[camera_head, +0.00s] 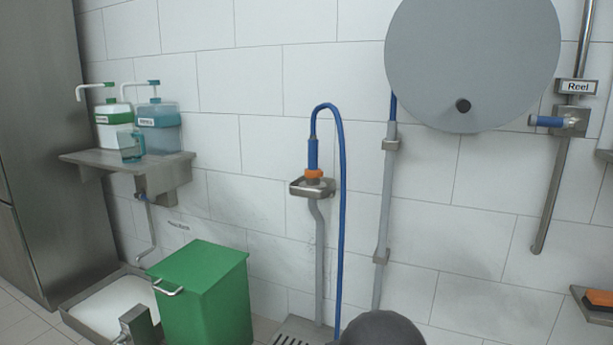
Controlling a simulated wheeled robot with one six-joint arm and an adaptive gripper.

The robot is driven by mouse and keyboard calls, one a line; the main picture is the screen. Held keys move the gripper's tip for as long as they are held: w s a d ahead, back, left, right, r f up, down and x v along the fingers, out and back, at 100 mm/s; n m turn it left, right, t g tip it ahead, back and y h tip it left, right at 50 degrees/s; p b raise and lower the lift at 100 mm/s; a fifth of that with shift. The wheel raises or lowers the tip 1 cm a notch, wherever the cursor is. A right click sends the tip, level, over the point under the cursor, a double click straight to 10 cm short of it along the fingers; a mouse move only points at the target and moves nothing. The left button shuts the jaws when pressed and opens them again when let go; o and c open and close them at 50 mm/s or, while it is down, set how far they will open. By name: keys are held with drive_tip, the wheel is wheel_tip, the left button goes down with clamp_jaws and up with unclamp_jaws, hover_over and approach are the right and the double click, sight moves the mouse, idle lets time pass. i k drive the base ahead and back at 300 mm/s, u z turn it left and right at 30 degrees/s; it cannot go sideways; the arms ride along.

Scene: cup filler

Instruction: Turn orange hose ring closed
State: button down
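The orange hose ring (314,173) sits at the lower end of the blue hose handle (313,152). The handle stands upright in a small metal wall holder (308,188), just below the ring. From the handle's top the blue hose (343,215) loops over and hangs down to the right. The ring is small in the picture, and I cannot tell whether it is turned open or closed. My gripper is not in view. A dark rounded shape at the bottom edge is cut off, and I cannot tell what it is.
A green bin (208,300) stands on the floor left of the holder. A metal shelf (92,158) with soap bottles is on the left wall. A grey reel (472,60) hangs at upper right, beside a blue-handled valve (550,121). A floor drain (290,338) lies below the holder.

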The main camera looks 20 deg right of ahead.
sight(308, 174)
drive_tip(key=k, duration=0.5)
drive_tip(key=z, duration=0.6)
drive_tip(key=i, duration=1.35)
drive_tip(key=z, duration=0.15)
